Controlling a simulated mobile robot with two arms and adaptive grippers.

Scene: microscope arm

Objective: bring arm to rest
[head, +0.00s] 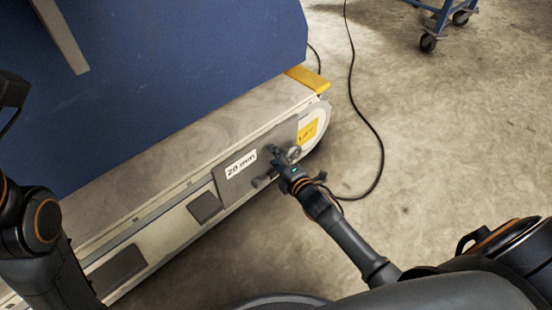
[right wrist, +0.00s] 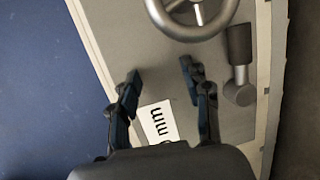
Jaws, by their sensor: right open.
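A grey panel (head: 228,182) on the low cream side of the machine carries a "20 mm" label (head: 241,164), a handwheel (head: 294,153) and a short lever (head: 262,181). In the right wrist view, the metal handwheel (right wrist: 197,34) is cut by the top edge, and the lever (right wrist: 239,43) with its dark grip and round hub is at its right. My right gripper (head: 276,157) is at this panel; its open fingers (right wrist: 160,77) show empty, beside the wheel and lever, with no clear contact. No separate microscope arm can be made out. My left gripper cannot be made out.
A large blue body (head: 180,70) rises above the cream base (head: 205,135), which has yellow parts at its right end. A black cable (head: 368,125) lies on the floor. A blue wheeled stand (head: 440,20) is at the top right. The concrete floor is otherwise clear.

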